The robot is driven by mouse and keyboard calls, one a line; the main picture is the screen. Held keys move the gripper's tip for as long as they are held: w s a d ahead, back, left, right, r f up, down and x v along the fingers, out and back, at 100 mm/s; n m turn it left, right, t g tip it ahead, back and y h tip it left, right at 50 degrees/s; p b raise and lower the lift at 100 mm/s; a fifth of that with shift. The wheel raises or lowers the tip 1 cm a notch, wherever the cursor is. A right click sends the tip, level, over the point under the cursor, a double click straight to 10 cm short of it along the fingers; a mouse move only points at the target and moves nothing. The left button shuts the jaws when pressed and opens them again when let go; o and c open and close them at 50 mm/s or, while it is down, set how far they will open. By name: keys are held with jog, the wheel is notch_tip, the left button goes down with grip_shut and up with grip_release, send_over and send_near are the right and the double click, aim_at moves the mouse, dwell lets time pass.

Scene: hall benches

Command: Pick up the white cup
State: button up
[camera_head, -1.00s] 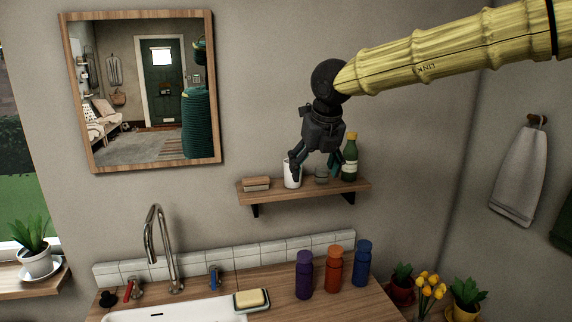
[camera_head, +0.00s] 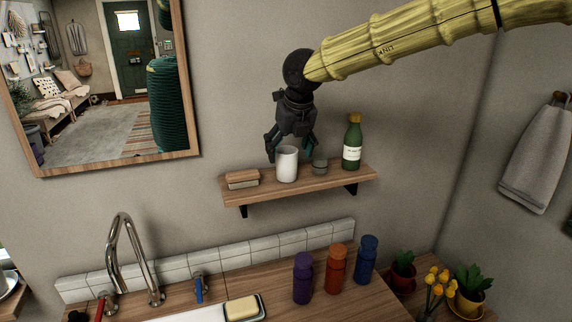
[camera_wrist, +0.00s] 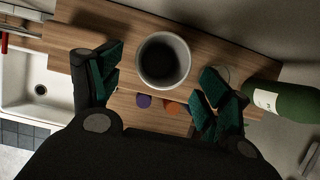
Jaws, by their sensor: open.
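The white cup (camera_head: 287,164) stands upright on the wooden wall shelf (camera_head: 300,193), between a brush and a small glass. My gripper (camera_head: 290,153) is open and just above and around the cup in the head view; one dark finger is at the cup's left and the other at its right. In the wrist view the cup (camera_wrist: 164,59) is seen from above, its dark inside visible, between the green-padded fingertips (camera_wrist: 158,82). Both fingers look apart from the cup, and it is not held.
A small glass (camera_head: 320,166) stands close to the cup's right, near the right finger. A green bottle (camera_head: 352,143) is further right. A wooden brush (camera_head: 242,179) lies at left. Below are the purple (camera_head: 303,280), red (camera_head: 336,269) and blue bottles (camera_head: 366,260) on the counter.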

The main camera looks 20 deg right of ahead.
aim_at(287, 161)
jog(key=shift+w+f+p, duration=0.25)
jog(key=shift+f+p, duration=0.3)
jog(key=shift+f, duration=0.05)
jog(key=p+x, duration=0.1)
jog(key=x, duration=0.2)
jog(key=shift+w+f, duration=0.1)
jog(key=shift+w, duration=0.2)
jog(key=shift+w+f, duration=0.1)
jog(key=shift+f, duration=0.3)
jog(key=shift+d, duration=0.1)
jog(key=c, duration=1.1)
